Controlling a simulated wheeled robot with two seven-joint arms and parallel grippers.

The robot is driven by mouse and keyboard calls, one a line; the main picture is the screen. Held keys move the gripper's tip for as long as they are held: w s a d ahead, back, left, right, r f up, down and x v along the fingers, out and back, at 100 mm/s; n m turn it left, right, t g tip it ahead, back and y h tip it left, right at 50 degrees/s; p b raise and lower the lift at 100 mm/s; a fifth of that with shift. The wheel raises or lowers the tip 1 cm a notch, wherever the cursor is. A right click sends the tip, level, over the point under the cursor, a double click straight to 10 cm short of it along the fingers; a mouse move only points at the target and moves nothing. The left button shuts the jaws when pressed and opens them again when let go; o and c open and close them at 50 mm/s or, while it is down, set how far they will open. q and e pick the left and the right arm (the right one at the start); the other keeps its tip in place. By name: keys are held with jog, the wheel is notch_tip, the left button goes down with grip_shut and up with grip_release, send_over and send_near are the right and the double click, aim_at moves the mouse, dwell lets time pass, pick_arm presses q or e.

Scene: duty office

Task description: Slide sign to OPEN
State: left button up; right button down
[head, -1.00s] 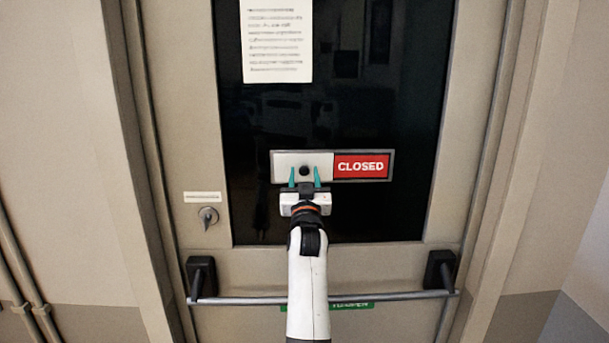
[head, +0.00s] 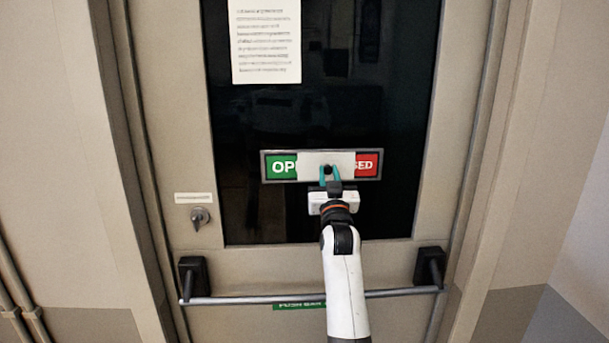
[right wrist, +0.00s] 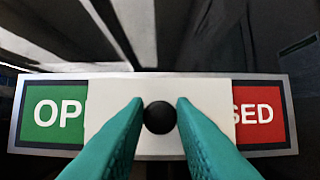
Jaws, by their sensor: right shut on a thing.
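The sliding sign (head: 284,167) is a long grey-framed plate on the dark door window. Its white slider (head: 311,160) sits near the middle, with green "OP" showing on its left and red "SED" on its right. In the right wrist view the slider (right wrist: 100,112) covers the rest of both words. A round black knob (right wrist: 159,117) stands on the slider. My right gripper (head: 329,172) has its teal fingertips on either side of the knob and is shut on it. My left gripper is not in view.
A push bar (head: 240,299) crosses the door below the sign, with black end brackets. A printed paper sheet (head: 265,42) is on the glass above. A key lock (head: 200,216) is at the left. The glass around the sign is clear.

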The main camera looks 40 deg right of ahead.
jog(key=s+d, duration=0.1)
jog(key=d, duration=0.1)
jog(key=s+d, duration=0.1)
jog(key=d, duration=0.1)
jog(key=s+d, duration=0.1)
jog(key=d, duration=0.1)
jog(key=shift+s, duration=0.35)
jog(key=c, duration=1.4)
grip_release()
jog(key=shift+d+f, duration=0.1)
jog(key=shift+o, duration=0.8)
jog(key=shift+w+d+f, duration=0.15)
jog(key=shift+d, duration=0.1)
jog(key=shift+s+a, duration=0.25)
jog(key=shift+a, duration=0.05)
jog(key=b, duration=0.4)
send_near(355, 161)
jog(key=v, duration=0.6)
jog(key=shift+s+f, duration=0.2)
jog(key=shift+s, duration=0.15)
